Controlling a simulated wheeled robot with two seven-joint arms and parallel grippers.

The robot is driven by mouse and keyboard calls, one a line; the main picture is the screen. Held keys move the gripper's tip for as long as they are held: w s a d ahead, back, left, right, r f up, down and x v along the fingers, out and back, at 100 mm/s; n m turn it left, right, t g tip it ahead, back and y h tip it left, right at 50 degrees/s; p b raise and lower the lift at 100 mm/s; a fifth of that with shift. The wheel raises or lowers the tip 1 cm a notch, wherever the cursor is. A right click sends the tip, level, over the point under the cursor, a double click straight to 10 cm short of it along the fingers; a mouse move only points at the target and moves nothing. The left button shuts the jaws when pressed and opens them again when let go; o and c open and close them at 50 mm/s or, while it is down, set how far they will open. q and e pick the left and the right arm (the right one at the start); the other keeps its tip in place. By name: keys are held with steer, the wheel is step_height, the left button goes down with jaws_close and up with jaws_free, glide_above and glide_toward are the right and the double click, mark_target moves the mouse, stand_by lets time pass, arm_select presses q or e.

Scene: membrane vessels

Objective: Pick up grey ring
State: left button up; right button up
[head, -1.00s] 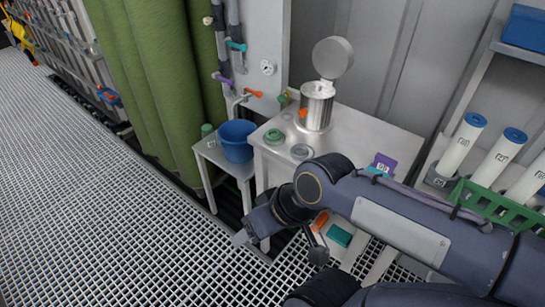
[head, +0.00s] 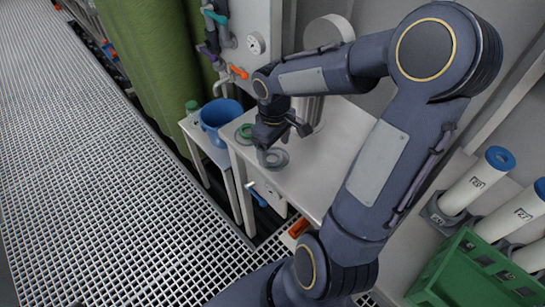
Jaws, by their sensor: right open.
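The grey ring (head: 278,161) lies flat on the light table (head: 325,165) near its left front part. My right gripper (head: 266,154) points down over it, with its fingers at the ring's left side. The fingers look open, and they hide part of the ring. I cannot tell whether they touch it. A green ring (head: 243,133) lies on the same table just left of and behind the gripper. My left gripper is not in view.
A blue bucket (head: 220,119) stands on a lower side table at the left. White tubes with blue caps (head: 499,158) and a green crate (head: 470,272) stand at the right. My right arm hides much of the table and the metal vessel. The grating floor is clear.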

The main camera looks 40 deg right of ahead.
mark_target(274, 161)
steer(key=shift+f, duration=1.6)
steer(key=shift+c, duration=0.4)
steer(key=c, duration=1)
steer(key=shift+o, duration=0.2)
steer(key=shift+r, duration=0.1)
